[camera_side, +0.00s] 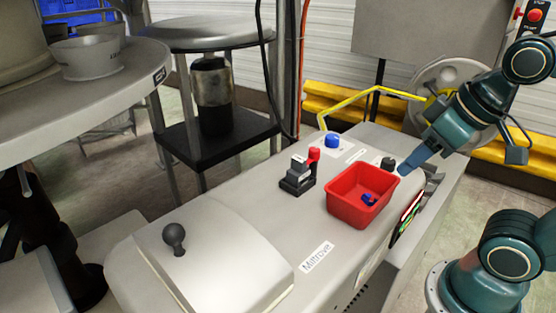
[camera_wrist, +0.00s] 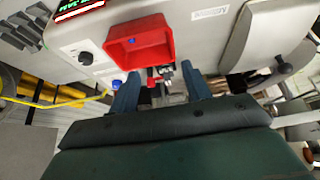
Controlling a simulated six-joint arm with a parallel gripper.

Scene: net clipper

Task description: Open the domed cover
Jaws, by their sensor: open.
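The domed cover (camera_side: 215,260) is a pale grey rounded lid on the near left end of the machine. A dark ball knob (camera_side: 174,236) stands on its top. The cover looks shut. In the wrist view the cover (camera_wrist: 262,35) is at the upper right, with its knob (camera_wrist: 284,68) at the right. My gripper (camera_side: 406,170) is over the far right part of the machine, beyond the red bin and well away from the cover. Its two fingers are apart and empty in the wrist view (camera_wrist: 160,88).
A red bin (camera_side: 345,205) holding a small blue piece (camera_side: 368,199) sits on the machine between my gripper and the cover. A black switch block (camera_side: 297,182) with a red top, a blue button (camera_side: 332,140) and a black dial (camera_side: 388,163) stand nearby. A round table (camera_side: 100,88) is at the left.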

